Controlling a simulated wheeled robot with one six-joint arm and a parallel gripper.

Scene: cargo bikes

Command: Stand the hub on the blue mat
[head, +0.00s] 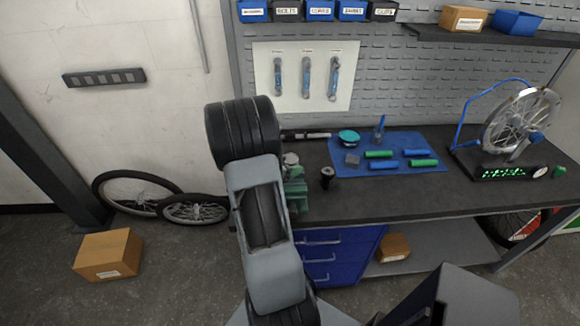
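The blue mat (435,162) lies on the dark workbench against the back panel. On it are blue and green cylinders, a small grey block, a teal round item and a blue upright item. A small black flanged part (327,178), which looks like the hub, stands on the bare bench top, left of the mat's front left corner and apart from it. My arm rises in front of the bench's left end. My gripper cannot be seen, so its state does not show.
A green vise (296,193) is at the bench's left end, partly hidden by my arm. A wheel truing stand (520,130) stands on the right. The bench front (410,205) is mostly clear. A cardboard box (108,255) and loose wheels (135,192) are on the floor at left.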

